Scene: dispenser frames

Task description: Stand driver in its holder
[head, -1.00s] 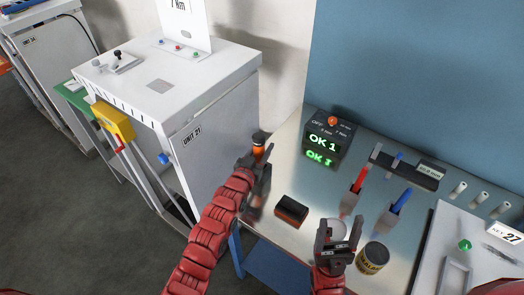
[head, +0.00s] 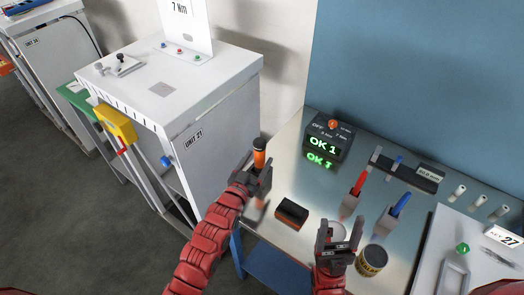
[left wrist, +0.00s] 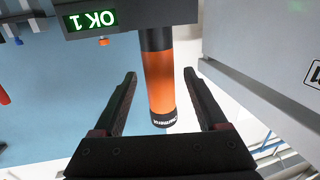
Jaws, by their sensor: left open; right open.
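The driver (head: 259,155), with an orange and black handle, stands upright at the left edge of the bench. It also shows in the left wrist view (left wrist: 160,85), between the two fingers with gaps on both sides. My left gripper (head: 258,180) is open at the driver, apparently not touching it. The driver's lower end and any holder under it are hidden by my gripper. My right gripper (head: 337,235) is open and empty over the front of the bench.
A dark box with an orange-brown side (head: 291,212) lies on the bench. A black box reading OK 1 (head: 330,138) stands behind. Red (head: 360,182) and blue (head: 400,204) handled tools sit in grey holders. A tin (head: 372,260) is beside my right gripper. A white cabinet (head: 210,100) stands left.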

